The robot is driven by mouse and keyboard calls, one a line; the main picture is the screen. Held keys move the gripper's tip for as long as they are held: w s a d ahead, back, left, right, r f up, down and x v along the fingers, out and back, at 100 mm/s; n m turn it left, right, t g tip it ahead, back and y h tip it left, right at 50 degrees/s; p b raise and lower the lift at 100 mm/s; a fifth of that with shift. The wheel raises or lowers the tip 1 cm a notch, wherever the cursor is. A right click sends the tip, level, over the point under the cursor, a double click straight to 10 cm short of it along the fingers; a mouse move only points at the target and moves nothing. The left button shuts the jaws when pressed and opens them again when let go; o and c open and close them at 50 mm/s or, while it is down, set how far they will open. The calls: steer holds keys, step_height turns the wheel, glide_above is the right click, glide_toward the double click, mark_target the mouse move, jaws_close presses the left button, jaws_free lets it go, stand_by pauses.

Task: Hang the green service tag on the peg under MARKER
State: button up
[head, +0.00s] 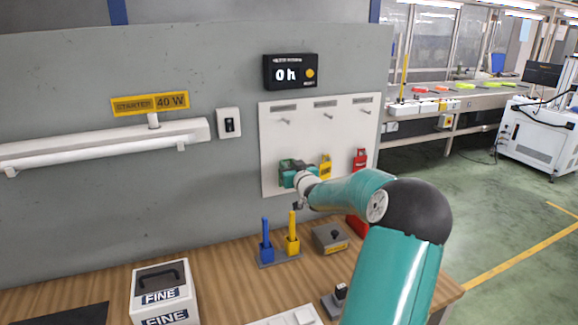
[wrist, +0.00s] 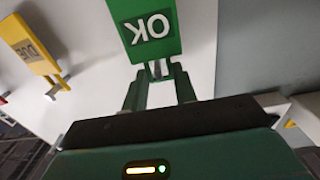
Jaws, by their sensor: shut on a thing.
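The green service tag (wrist: 148,35), with an upside-down "OK", is in front of the pale board in the wrist view. My gripper (wrist: 160,75) is shut on its narrow end. A grey metal bit shows between the fingers; I cannot tell whether it is a peg still through the tag. In the head view, the green tag (head: 286,164) is at the board's lower left, partly hidden by my gripper (head: 290,177). Upper pegs at left (head: 286,121), middle (head: 328,115) and right (head: 366,111) are bare. The labels above them are too small to read.
A yellow tag (head: 325,168) and a red tag (head: 360,158) hang low on the board (head: 345,135), right of my gripper. Below, blue (head: 266,240) and yellow-handled (head: 292,235) tools stand on the wooden bench (head: 225,272). The board between upper pegs and tags is clear.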

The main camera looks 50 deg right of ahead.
steer(key=v, duration=0.6)
steer(key=shift+s, duration=0.15)
stand_by(0.8)
steer(key=shift+a, duration=0.15)
stand_by(0.4)
